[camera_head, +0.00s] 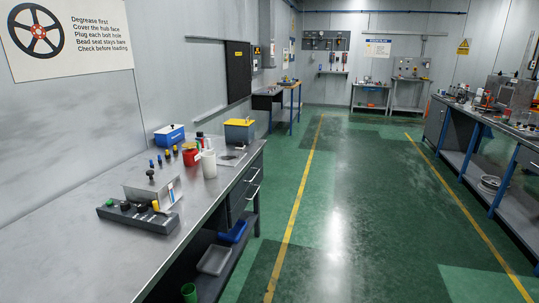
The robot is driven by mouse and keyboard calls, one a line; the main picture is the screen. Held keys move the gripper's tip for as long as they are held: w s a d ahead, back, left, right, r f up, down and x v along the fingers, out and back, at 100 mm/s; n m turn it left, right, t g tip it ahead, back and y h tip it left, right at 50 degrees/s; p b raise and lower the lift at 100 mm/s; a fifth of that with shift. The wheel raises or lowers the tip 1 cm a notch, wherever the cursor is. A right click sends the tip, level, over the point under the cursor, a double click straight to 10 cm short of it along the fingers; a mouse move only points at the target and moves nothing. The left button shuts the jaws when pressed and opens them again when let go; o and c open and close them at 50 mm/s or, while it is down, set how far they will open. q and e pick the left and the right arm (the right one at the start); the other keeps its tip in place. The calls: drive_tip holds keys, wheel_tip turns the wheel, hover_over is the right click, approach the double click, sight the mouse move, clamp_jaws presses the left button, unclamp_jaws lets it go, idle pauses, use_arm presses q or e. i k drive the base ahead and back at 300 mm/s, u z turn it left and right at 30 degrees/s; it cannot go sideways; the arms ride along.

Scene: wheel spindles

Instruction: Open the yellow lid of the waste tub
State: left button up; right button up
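A small dark grey tub (239,134) with a flat yellow lid (239,122) stands at the far end of the left workbench, close to the wall. The lid lies on top of the tub and looks closed. Its hinge and any handle are too small to make out. Neither of my grippers is in the picture, and no arm of mine shows.
The metal workbench (85,262) runs along the left wall. The green floor (365,190) to the right is clear.

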sight(241, 122)
drive_tip(key=z, duration=0.3)
drive_tip(key=i, duration=2.15)
drive_tip(key=z, duration=0.25)
